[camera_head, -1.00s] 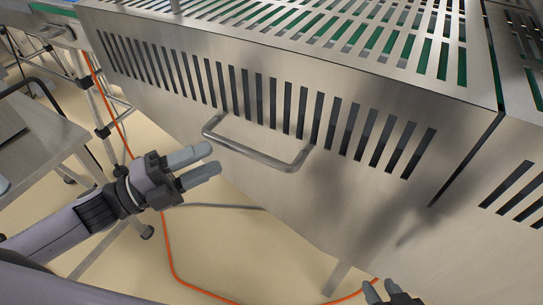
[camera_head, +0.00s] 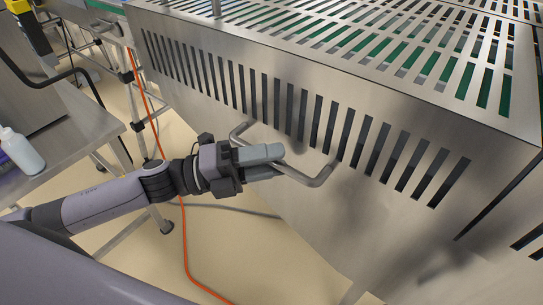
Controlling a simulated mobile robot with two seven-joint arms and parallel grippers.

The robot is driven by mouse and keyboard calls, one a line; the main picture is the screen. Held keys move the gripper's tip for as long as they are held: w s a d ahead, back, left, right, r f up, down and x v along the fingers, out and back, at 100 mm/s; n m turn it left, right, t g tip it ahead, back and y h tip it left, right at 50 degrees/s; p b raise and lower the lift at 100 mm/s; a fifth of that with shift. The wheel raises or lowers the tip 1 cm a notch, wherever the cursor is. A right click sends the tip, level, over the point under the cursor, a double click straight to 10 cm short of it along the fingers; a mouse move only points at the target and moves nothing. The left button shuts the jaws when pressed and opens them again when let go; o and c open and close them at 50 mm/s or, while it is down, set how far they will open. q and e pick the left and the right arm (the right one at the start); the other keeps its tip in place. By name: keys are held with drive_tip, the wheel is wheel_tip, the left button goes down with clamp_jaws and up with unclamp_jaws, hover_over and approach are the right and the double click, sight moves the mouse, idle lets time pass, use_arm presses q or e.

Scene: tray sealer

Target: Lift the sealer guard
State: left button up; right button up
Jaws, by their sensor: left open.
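The sealer guard (camera_head: 300,165) is a large stainless steel cover with slots along its front and top. A bent metal handle (camera_head: 318,180) sticks out from its front face, below the row of slots. My left gripper (camera_head: 268,162) is open at the left half of the handle, with its fingertips overlapping the bar in the picture. It hides part of the bar, and I cannot tell whether the fingers touch it. The guard sits down. My right gripper is out of the picture.
A steel side table (camera_head: 75,140) with a white bottle (camera_head: 22,150) stands at the left. An orange cable (camera_head: 184,240) runs down and across the beige floor. Green surface shows through the top slots.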

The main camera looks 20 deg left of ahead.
use_arm(q)
drive_tip(key=shift+w+d, duration=0.1)
drive_tip(key=shift+d, duration=0.15)
clamp_jaws()
drive_tip(key=shift+r, duration=0.15)
